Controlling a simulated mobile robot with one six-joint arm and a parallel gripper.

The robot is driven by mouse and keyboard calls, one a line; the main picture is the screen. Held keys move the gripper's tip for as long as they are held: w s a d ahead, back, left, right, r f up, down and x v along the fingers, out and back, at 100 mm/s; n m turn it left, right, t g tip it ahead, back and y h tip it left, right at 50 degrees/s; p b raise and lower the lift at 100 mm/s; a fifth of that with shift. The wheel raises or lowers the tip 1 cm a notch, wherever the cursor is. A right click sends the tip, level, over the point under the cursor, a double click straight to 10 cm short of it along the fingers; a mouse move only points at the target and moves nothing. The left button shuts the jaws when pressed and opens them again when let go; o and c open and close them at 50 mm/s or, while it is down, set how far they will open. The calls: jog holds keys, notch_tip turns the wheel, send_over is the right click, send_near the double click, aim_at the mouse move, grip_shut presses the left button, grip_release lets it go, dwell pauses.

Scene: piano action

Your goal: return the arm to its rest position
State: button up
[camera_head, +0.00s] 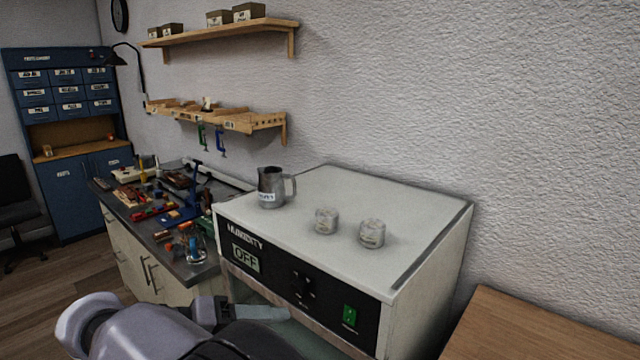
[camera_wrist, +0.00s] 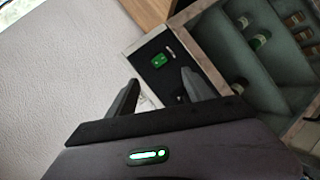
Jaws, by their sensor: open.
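My arm (camera_head: 150,330) shows as grey links along the bottom left of the head view, in front of the humidity cabinet. My gripper (camera_wrist: 158,88) shows in the wrist view with its two dark fingers apart and no object clearly held between them. Beyond the fingers are the cabinet's dark control panel and its green switch (camera_wrist: 158,60). The humidity cabinet (camera_head: 420,240) has a white top and a front panel reading "HUMIDITY" and "OFF". Its green switch also shows in the head view (camera_head: 349,316).
A metal pitcher (camera_head: 270,188) and two small glass jars (camera_head: 326,220) (camera_head: 372,233) stand on the cabinet top. A cluttered workbench (camera_head: 200,268) is to its left and a wooden surface (camera_head: 540,325) to its right. In the wrist view, a grey-lined compartment (camera_wrist: 225,50) with several small bottles lies near the fingers.

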jog(key=s+d+r+g+y, duration=0.1)
jog(key=s+d+g+y, duration=0.1)
jog(key=d, duration=0.5)
jog(key=s+d+r+g+y, duration=0.1)
jog(key=d+g+y, duration=0.1)
jog(key=d, duration=0.5)
jog(key=s+d+f+m+t+y, duration=0.1)
jog(key=s+d+m+y, duration=0.2)
jog(key=s+y, duration=0.2)
jog(key=s+d+f+m+t+y, duration=0.1)
jog(key=s+d+m+t+y, duration=0.1)
jog(key=s, duration=0.9)
jog(key=d+m+y, duration=0.1)
jog(key=y, duration=0.1)
jog(key=shift+s+t+y, duration=0.15)
jog(key=shift+t+y, duration=0.15)
jog(key=shift+y, duration=0.1)
jog(key=shift+a+f, duration=0.1)
